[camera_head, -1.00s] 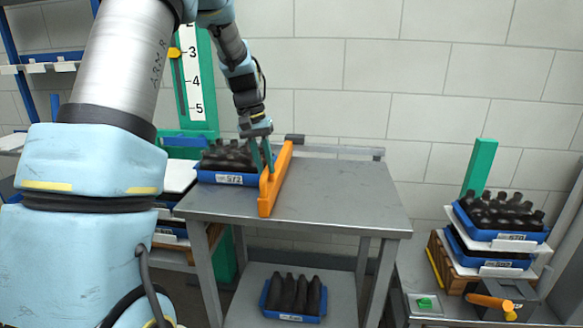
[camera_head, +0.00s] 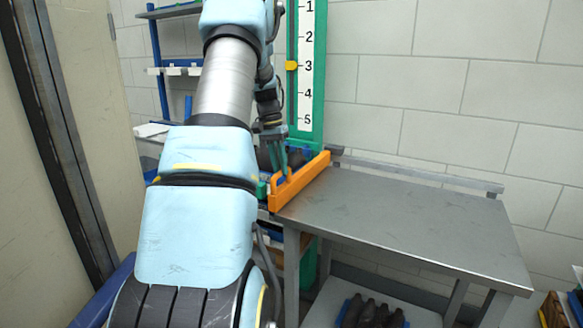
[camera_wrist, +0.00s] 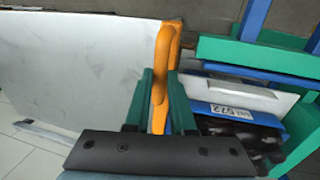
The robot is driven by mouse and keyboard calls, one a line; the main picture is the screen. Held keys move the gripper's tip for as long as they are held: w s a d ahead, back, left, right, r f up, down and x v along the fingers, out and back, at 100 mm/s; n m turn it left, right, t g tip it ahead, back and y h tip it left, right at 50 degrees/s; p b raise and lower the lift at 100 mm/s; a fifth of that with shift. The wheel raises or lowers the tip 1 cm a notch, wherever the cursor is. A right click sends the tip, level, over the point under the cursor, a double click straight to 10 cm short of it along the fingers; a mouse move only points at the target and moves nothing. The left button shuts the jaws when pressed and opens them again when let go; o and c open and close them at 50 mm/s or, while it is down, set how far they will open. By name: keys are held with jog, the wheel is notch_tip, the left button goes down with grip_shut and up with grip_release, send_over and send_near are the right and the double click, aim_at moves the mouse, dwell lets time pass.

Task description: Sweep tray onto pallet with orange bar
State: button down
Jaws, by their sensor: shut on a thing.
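The orange bar (camera_head: 306,181) stands along the left edge of the grey table in the head view. My gripper (camera_head: 280,165) is shut on the bar's upright handle; the wrist view shows its green fingers on both sides of the orange handle (camera_wrist: 162,75). The blue tray (camera_wrist: 232,113), labelled 572, lies on the far side of the bar from the table top in the wrist view. It holds dark bottles (camera_wrist: 262,150). In the head view the tray is mostly hidden behind my arm and the bar. A pallet under it cannot be made out.
The grey table top (camera_head: 400,215) is bare. A green column (camera_head: 308,60) with a number scale and yellow pointer near 3 stands behind the bar. More dark bottles (camera_head: 370,312) sit on the lower shelf. A beige panel (camera_head: 85,120) stands at the left.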

jog(key=shift+w+a, duration=0.2)
jog(key=shift+a, duration=0.25)
jog(key=c, duration=0.8)
grip_release()
jog(key=shift+o, duration=0.2)
notch_tip(320, 180, up, 11)
jog(key=w+a+b, duration=0.1)
jog(key=a+b, duration=0.1)
jog(key=shift+f, duration=0.2)
jog(key=shift+s+d, duration=0.1)
